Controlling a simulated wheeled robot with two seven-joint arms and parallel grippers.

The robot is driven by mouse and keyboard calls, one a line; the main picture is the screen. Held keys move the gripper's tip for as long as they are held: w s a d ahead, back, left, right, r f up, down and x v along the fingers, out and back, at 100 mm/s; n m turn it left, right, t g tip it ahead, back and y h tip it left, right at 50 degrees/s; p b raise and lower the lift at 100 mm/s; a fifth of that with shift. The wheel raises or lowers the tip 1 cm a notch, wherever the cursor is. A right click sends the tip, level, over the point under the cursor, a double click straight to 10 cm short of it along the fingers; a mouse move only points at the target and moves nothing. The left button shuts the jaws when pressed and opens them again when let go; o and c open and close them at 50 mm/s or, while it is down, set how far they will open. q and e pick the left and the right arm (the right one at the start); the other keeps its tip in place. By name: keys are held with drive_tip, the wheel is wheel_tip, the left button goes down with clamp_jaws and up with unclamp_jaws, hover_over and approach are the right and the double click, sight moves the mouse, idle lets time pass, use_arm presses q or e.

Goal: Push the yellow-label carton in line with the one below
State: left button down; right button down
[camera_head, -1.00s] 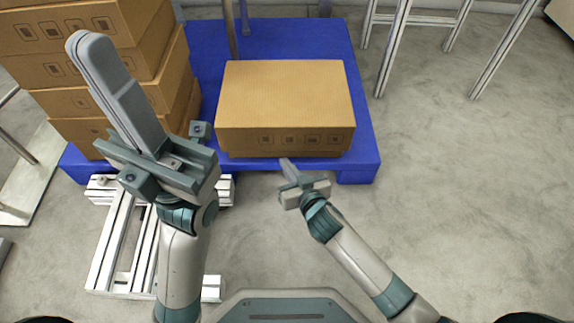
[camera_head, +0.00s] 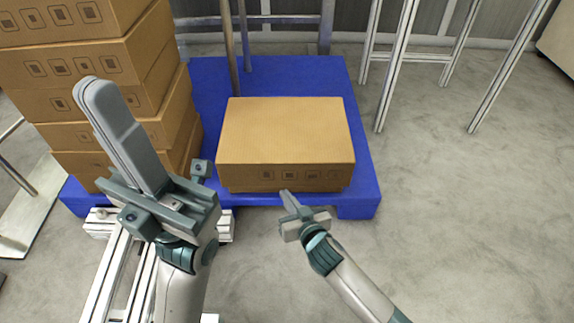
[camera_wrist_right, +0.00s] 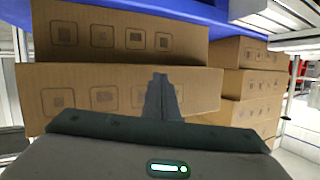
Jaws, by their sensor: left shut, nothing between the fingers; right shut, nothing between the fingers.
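A plain brown carton (camera_head: 287,130) lies on top of another carton (camera_head: 288,189) on the blue pallet. The upper one overhangs the lower at the front. No yellow label shows, so I cannot tell which carton has it. In the right wrist view, which looks upside down, the upper carton (camera_wrist_right: 75,88) and the lower carton (camera_wrist_right: 120,35) show offset fronts with printed icons. My right gripper (camera_head: 287,196) is shut and empty at the upper carton's front; contact is unclear. Its fingers (camera_wrist_right: 161,85) overlap that face. My left gripper (camera_head: 95,90) is shut and empty, raised in front of the left stack.
A tall stack of brown cartons (camera_head: 75,68) stands at the left of the blue pallet (camera_head: 362,190). A white metal frame (camera_head: 112,265) lies low at the front left. Metal legs (camera_head: 395,65) stand behind right. The floor (camera_head: 480,200) at the right is clear.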

sight(286, 181)
drive_tip(key=shift+w, duration=3.95)
drive_tip(key=shift+s+p, duration=0.55)
drive_tip(key=shift+s, duration=0.55)
drive_tip(key=shift+s+p, duration=1.25)
drive_tip(key=shift+s, duration=1.35)
